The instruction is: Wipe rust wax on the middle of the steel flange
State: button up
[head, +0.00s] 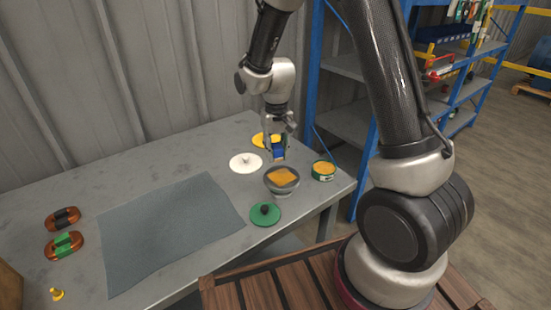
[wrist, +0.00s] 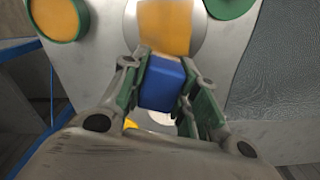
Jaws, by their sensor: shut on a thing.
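My gripper (head: 277,148) is shut on a blue block (head: 278,154), held in the air just behind the steel flange. The block (wrist: 162,84) shows between the green-padded fingers in the wrist view. The steel flange (head: 283,191) is a round grey piece on the table near its right end. A square orange patch (head: 282,176) covers its middle. In the wrist view the patch (wrist: 164,25) lies just beyond the block; I cannot tell if they touch there, but the head view shows them apart. An open green tin of orange-yellow wax (head: 323,169) stands right of the flange.
A green disc with a black knob (head: 265,213) lies in front of the flange. A white knobbed disc (head: 245,163) and a yellow disc (head: 259,139) lie behind-left. A grey mat (head: 170,235) and two copper coils (head: 63,219) are leftward. A blue shelf rack (head: 365,130) stands behind.

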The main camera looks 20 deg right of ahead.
aim_at(276, 146)
jog(key=shift+r, duration=1.7)
